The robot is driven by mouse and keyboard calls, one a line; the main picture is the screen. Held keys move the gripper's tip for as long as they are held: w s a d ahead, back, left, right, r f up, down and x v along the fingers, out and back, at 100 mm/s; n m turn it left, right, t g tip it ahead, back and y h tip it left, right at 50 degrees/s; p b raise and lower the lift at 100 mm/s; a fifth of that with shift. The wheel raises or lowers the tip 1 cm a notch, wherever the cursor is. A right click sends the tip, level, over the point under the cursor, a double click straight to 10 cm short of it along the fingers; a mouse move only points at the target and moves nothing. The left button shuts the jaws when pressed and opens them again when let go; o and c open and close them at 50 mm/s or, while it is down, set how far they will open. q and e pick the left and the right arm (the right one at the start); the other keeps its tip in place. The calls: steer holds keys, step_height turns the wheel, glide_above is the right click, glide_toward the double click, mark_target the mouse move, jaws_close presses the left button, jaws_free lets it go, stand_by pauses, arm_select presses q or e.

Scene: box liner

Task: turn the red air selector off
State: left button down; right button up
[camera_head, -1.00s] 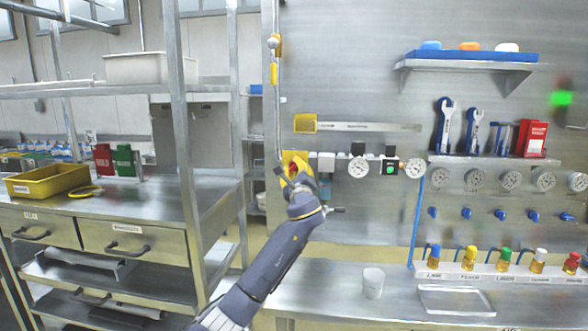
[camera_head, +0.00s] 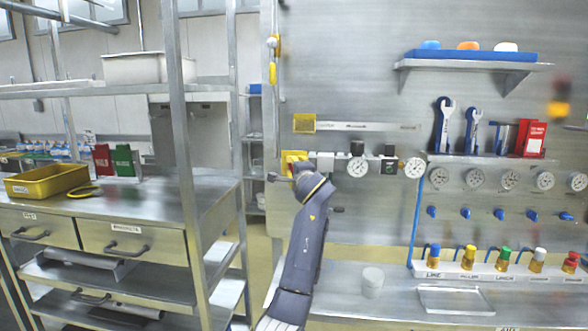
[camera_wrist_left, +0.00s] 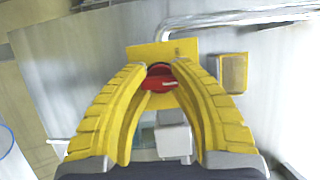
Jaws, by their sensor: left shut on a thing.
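The red air selector (camera_wrist_left: 158,82) sits on a yellow plate (camera_wrist_left: 180,48) in the left wrist view. My left gripper (camera_wrist_left: 158,72) is shut on it, with the yellow fingers on either side. In the head view the yellow plate (camera_head: 287,158) shows at the left end of the row of air fittings, and my left gripper (camera_head: 297,172) covers most of the selector there. The green window on the black block (camera_head: 389,166) is dark. The stack lamp (camera_head: 559,108) at the right glows amber. My right gripper is not in view.
Pressure gauges (camera_head: 358,167) and fittings stand right of the selector. A pipe (camera_head: 274,110) runs down the panel above it. A metal shelf frame (camera_head: 190,150) stands to the left. A white cup (camera_head: 373,281) and a tray (camera_head: 455,300) sit on the bench below.

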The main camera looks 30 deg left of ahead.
arm_select(q)
steer(key=n, duration=0.2)
steer(key=n+g+h, duration=0.1)
steer(key=n, duration=0.1)
steer(key=shift+s+a, duration=0.1)
steer(key=shift+a, duration=0.1)
steer(key=n+h, duration=0.2)
steer(key=n, duration=0.1)
steer(key=shift+f, duration=0.15)
steer(key=shift+n, duration=0.3)
steer(key=shift+f+h, duration=0.15)
steer(key=shift+h, duration=0.15)
steer(key=c, duration=1.3)
jaws_free()
steer(key=shift+s, duration=0.1)
steer(key=shift+c, duration=0.2)
steer(key=o, duration=0.4)
steer(key=shift+a, duration=0.2)
steer(key=shift+d+r, duration=0.2)
steer(key=v, duration=1.2)
steer(key=shift+r, duration=0.1)
